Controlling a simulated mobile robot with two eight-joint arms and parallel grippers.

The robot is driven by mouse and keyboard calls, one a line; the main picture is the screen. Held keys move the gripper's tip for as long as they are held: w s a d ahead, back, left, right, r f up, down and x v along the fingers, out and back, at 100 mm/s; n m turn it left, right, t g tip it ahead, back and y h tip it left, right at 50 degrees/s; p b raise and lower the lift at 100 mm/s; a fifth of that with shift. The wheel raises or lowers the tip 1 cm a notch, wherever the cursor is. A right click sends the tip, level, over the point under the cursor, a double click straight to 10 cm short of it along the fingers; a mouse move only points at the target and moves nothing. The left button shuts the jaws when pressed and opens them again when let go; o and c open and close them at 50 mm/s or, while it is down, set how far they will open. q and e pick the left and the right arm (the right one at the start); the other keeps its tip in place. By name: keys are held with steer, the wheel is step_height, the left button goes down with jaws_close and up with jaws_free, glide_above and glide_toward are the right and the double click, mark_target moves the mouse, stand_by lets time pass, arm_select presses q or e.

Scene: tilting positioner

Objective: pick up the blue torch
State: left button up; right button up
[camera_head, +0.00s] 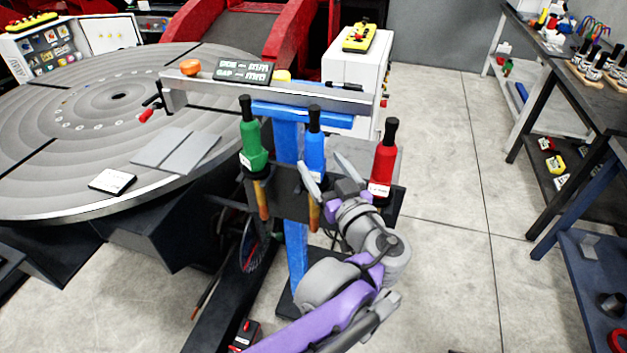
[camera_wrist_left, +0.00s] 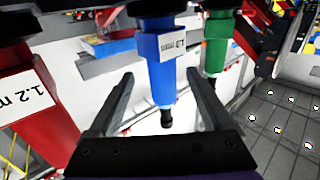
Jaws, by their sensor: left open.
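The blue torch (camera_head: 314,146), with a black upper end, stands upright in the middle of a dark holder (camera_head: 290,190) on a blue post. In the left wrist view the blue torch (camera_wrist_left: 160,72) shows upside down with a white label. My left gripper (camera_head: 328,173) is open in front of the holder, close to the torch. In the wrist view its fingers (camera_wrist_left: 160,78) lie on either side of the blue torch, with gaps visible. Contact cannot be told. My right gripper is not in view.
A green torch (camera_head: 250,139) stands left of the blue one and a red torch (camera_head: 382,165) right of it, both close to my gripper. A grey rail (camera_head: 300,95) runs behind. A large round table (camera_head: 60,185) fills the left. The floor (camera_head: 450,200) at right is clear.

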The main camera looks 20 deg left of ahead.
arm_select(q)
steer(key=x, duration=0.7)
steer(key=shift+w+a+r+p, duration=0.1)
steer(key=shift+a+p, duration=0.1)
steer(key=shift+p, duration=0.1)
steer(key=shift+r, duration=0.1)
jaws_close()
